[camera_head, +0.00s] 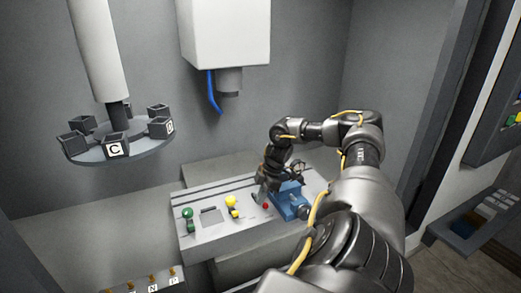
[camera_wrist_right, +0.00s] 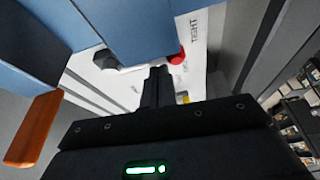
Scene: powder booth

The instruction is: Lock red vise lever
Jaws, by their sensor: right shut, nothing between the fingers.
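The vise is a blue block (camera_head: 290,203) at the right of the light grey panel in the head view. It also fills the upper part of the right wrist view (camera_wrist_right: 130,22). A red knob (camera_head: 265,206) shows beside the vise; it also shows in the right wrist view (camera_wrist_right: 177,56), close to printed lettering that reads "TIGHT". My right gripper (camera_head: 262,194) is beside the vise near the red knob. Its dark fingers (camera_wrist_right: 157,84) are together and empty, with their tips just below the knob in the wrist view. I cannot tell whether they touch it. My left gripper is not in view.
The panel (camera_head: 212,234) also carries a green knob (camera_head: 187,213) and a yellow knob (camera_head: 230,201). A round carousel (camera_head: 130,148) with lettered cups hangs at left. A white box-shaped head (camera_head: 228,35) with a blue hose hangs above. The back wall's lower space is open.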

